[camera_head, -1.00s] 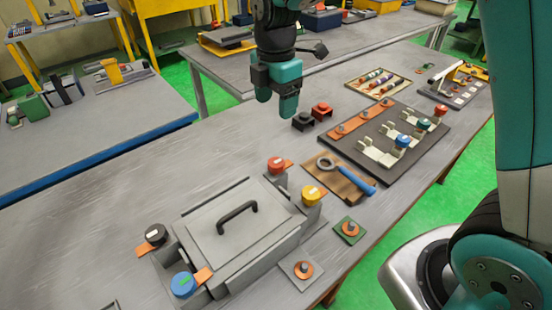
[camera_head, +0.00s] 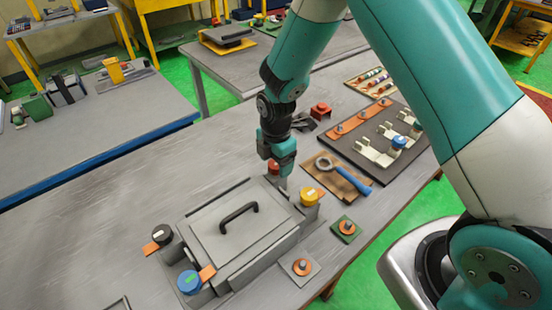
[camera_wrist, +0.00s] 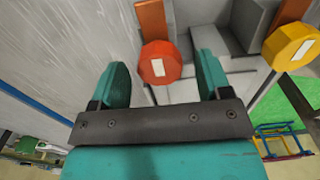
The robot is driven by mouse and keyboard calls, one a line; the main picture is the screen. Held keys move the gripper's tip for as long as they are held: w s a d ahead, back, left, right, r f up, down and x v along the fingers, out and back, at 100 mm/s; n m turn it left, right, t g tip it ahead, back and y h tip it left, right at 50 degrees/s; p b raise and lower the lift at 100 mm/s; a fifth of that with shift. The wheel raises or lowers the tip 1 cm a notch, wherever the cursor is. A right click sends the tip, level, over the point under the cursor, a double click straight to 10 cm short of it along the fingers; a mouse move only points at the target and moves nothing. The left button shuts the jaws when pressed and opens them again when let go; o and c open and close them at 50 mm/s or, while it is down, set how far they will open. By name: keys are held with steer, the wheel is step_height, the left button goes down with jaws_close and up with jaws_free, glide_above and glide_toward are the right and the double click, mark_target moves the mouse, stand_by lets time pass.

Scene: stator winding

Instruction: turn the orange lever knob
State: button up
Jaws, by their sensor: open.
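The red-orange knob (camera_head: 273,167) stands at the far corner of the grey lidded box (camera_head: 185,225), partly hidden behind my gripper (camera_head: 281,168) in the head view. In the wrist view the knob (camera_wrist: 160,62) shows its white mark, and an orange strip (camera_wrist: 151,20) lies beyond it. My gripper's two teal fingers (camera_wrist: 163,78) are apart, one to each side of the knob in this view. They do not visibly press on it; I cannot tell the height gap. The yellow knob (camera_head: 311,196) is close by on the right, also in the wrist view (camera_wrist: 290,46).
A black knob (camera_head: 162,234) and a blue knob (camera_head: 188,282) stand at the box's near left end. A black handle (camera_head: 238,215) rises from the lid. A blue-handled wrench (camera_head: 346,175) lies right of my gripper.

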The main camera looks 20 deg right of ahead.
steer(key=shift+f, duration=0.15)
steer(key=shift+c, duration=0.5)
steer(key=c, duration=0.8)
